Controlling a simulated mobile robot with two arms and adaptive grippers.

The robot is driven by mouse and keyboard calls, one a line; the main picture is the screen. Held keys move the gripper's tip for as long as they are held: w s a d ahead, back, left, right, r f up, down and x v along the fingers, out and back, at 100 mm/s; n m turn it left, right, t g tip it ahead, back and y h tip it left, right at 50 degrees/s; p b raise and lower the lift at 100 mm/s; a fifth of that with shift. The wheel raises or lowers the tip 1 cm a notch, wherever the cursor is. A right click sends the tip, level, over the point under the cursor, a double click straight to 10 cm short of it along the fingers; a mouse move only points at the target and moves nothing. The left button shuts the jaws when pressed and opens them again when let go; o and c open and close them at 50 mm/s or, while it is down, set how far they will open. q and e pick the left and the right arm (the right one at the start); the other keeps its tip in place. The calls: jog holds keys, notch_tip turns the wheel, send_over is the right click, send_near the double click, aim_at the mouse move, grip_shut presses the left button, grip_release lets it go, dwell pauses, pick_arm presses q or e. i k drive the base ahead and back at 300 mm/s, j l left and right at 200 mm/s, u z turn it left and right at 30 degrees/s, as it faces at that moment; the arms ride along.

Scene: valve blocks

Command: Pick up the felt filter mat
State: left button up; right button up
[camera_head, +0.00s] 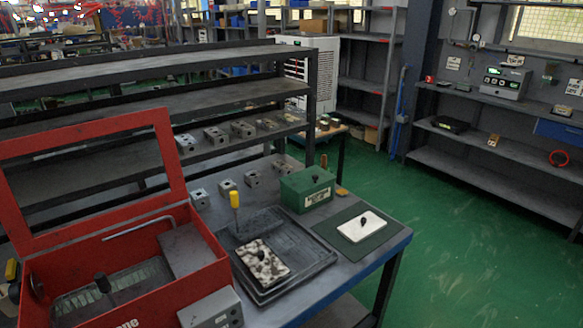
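A white rectangular pad (368,224) with a small black knob lies on a dark green mat (379,241) near the table's right end. A white pad with dark blotches (254,268), also with a black knob, lies in a black tray (306,264) left of it. I cannot tell for certain which is the felt filter mat. Both pads lie flat and nothing touches them from above. Neither of my grippers is in view.
A red open-lidded box (196,278) fills the table's left side. A green box (305,190) stands behind the tray, and a yellow-handled tool (235,200) stands at its back edge. Several grey valve blocks (253,179) line the back. Green floor (460,260) is clear on the right.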

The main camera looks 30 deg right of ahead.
aim_at(356, 231)
jog(key=z, duration=1.55)
